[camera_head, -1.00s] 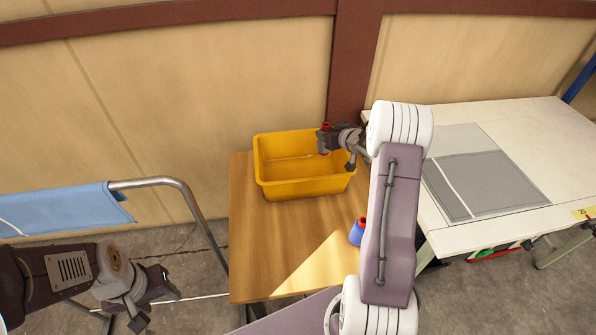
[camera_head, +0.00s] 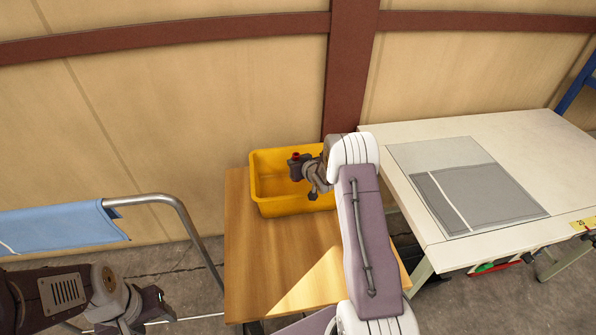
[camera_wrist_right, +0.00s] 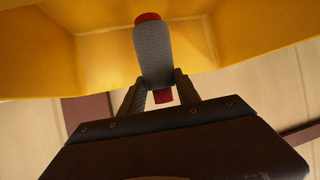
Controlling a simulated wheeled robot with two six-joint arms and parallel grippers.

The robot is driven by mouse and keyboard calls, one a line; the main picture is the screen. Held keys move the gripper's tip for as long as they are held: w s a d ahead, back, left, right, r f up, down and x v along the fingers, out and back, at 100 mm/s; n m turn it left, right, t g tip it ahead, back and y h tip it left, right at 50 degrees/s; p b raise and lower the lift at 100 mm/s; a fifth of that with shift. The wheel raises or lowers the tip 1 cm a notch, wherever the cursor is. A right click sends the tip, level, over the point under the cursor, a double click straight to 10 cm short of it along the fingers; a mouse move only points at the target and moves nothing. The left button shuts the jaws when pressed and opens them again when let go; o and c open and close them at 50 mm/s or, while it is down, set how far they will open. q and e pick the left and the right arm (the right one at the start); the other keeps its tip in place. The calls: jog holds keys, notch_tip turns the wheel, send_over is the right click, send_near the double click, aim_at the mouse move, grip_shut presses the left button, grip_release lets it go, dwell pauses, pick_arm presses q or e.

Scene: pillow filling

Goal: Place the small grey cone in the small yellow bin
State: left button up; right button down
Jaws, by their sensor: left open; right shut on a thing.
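The small yellow bin (camera_head: 290,204) stands empty-looking at the back of the wooden table; part of its inside is hidden by my right arm. My right gripper (camera_head: 301,172) is over the bin and shut on the small grey cone (camera_wrist_right: 153,52). The cone is grey with red ends, and one red end shows in the head view. In the right wrist view the cone is between the fingers (camera_wrist_right: 158,88), with the yellow bin wall (camera_wrist_right: 90,50) behind it. My left gripper (camera_head: 158,305) is open and empty at the lower left, away from the table.
The wooden table (camera_head: 260,270) has bare room in front of the bin. A white table (camera_head: 440,135) with grey cloth pieces (camera_head: 475,190) stands at the right. A metal rail with blue cloth (camera_head: 60,228) is at the left. A wall is close behind the bin.

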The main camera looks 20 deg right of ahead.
notch_tip(320, 180, down, 4)
jog(key=shift+d, duration=0.1)
jog(key=shift+s+f, duration=0.1)
jog(key=shift+f, duration=0.05)
jog(key=c, duration=0.9)
grip_release()
